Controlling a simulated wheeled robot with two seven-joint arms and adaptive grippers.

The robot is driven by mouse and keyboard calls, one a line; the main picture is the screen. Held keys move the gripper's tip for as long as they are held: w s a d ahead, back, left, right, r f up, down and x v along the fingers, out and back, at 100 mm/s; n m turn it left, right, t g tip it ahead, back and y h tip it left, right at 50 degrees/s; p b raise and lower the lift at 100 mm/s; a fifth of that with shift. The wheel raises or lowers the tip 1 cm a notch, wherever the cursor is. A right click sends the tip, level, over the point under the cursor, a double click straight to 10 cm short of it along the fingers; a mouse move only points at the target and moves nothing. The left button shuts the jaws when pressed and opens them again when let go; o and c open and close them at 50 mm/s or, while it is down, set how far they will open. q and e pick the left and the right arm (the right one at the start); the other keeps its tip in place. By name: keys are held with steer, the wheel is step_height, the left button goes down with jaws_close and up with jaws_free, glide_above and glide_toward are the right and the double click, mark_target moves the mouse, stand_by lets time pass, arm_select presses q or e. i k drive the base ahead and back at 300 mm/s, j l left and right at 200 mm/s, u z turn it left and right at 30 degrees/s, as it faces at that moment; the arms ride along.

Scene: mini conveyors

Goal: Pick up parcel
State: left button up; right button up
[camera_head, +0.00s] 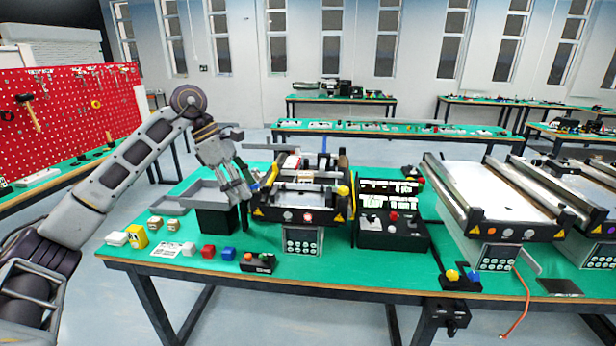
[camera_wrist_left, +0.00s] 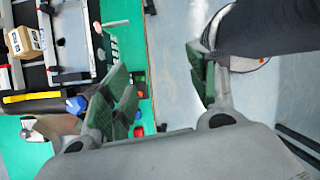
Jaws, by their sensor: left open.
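A small brown parcel (camera_wrist_left: 25,42) with a printed label lies on the conveyor at the upper left of the left wrist view. In the head view, a pale brown box (camera_head: 291,163) sits on the small conveyor (camera_head: 300,212), partly hidden by its frame. My left gripper (camera_head: 246,190) hangs just left of that conveyor, above the table. In the left wrist view its green-padded fingers (camera_wrist_left: 157,92) are spread wide with nothing between them. The parcel is outside the fingers, off to the upper left. My right gripper is not in view.
Two small brown boxes (camera_head: 164,224), a yellow block (camera_head: 138,236), a red cube (camera_head: 208,251) and a blue cube (camera_head: 228,253) lie along the green table's (camera_head: 320,273) front left. A grey tray (camera_head: 209,193) stands behind them. A black control box (camera_head: 393,236) is right of the conveyor.

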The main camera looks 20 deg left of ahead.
mark_target(303, 176)
steer(key=i, duration=1.15)
